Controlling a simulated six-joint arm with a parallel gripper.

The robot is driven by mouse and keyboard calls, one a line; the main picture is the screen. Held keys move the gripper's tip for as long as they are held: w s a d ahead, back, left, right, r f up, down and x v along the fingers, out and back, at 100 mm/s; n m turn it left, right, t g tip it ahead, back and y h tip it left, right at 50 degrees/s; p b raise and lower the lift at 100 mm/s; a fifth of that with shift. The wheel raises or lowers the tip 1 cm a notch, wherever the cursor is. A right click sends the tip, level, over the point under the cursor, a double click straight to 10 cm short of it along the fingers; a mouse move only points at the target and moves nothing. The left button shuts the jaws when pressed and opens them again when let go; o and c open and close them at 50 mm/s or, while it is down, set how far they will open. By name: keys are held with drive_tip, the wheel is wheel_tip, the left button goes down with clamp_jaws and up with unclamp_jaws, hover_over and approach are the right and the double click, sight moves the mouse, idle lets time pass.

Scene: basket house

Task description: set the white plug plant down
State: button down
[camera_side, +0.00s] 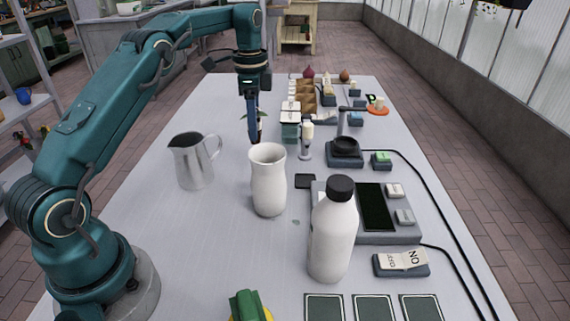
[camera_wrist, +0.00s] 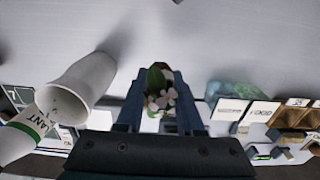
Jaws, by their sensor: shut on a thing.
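The white plug plant (camera_wrist: 160,98) shows in the wrist view as white petals and green leaves between the two fingers. My gripper (camera_wrist: 163,90) is shut on it. In the side view my gripper (camera_side: 254,136) points down over the grey table (camera_side: 215,230), behind the white vase. A bit of green leaf shows beside the fingers there. The plant's lower part is mostly hidden, and I cannot tell whether it touches the table.
A white vase (camera_side: 268,185) and a white bottle (camera_side: 333,235) stand in front of my gripper. A metal pitcher (camera_side: 193,160) stands to the left. A device with a dark screen (camera_side: 375,208) and several small items line the right side. The table's left middle is clear.

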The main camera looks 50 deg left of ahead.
drive_tip(key=shift+f, duration=3.9)
drive_tip(key=shift+f, duration=0.1)
drive_tip(key=c, duration=0.5)
unclamp_jaws()
drive_tip(key=shift+c, duration=0.2)
